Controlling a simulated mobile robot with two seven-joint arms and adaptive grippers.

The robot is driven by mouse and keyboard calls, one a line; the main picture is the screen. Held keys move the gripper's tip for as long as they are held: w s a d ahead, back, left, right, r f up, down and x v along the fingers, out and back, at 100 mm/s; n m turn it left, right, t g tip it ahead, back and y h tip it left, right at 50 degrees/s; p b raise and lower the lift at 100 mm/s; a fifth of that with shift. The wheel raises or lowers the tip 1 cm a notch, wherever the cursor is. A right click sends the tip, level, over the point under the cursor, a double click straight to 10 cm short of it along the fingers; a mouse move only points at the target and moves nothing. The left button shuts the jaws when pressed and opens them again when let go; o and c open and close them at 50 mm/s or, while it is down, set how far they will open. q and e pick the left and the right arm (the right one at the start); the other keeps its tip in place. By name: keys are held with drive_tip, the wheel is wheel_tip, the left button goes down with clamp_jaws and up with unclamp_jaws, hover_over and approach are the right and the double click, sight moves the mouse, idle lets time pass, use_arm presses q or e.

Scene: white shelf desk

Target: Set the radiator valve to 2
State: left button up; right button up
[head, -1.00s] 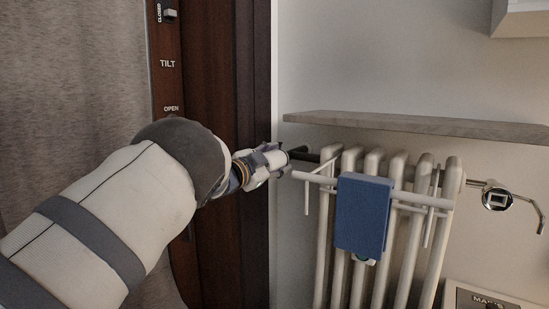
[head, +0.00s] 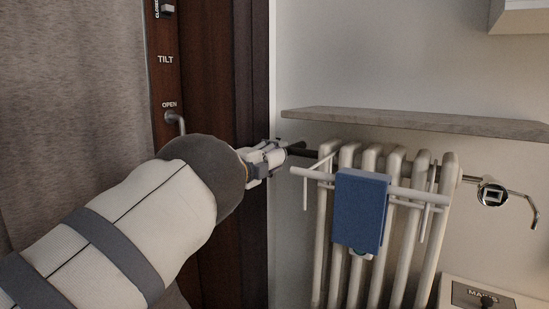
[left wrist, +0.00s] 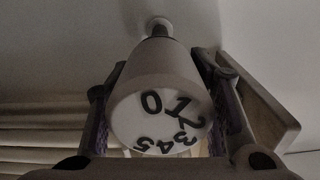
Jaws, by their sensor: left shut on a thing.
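The radiator valve (left wrist: 150,90) is a pale round knob with dark numbers on its end face, seen large in the left wrist view. The 0 and 1 are at the top of the face, the 2 at the upper right, and 3, 4 and 5 run along the lower part. My left gripper (head: 272,159) is shut on the valve, with a finger on each side of it. In the head view the gripper mostly hides the knob, and a dark pipe leads from it to the white radiator (head: 372,220). My right gripper is not in view.
A blue cloth (head: 361,212) hangs on a white rack in front of the radiator. A grey shelf (head: 420,122) runs above it. A dark wooden frame with a handle (head: 174,122) stands behind my left arm. A box sits at the lower right.

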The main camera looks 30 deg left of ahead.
use_arm(q)
drive_tip(key=shift+a+m, duration=0.1)
drive_tip(key=shift+m, duration=0.5)
drive_tip(key=o, duration=1.1)
drive_tip(key=shift+o, duration=0.2)
drive_tip(key=s+a, duration=0.1)
drive_tip(key=s, duration=1.1)
drive_tip(key=shift+a, duration=0.3)
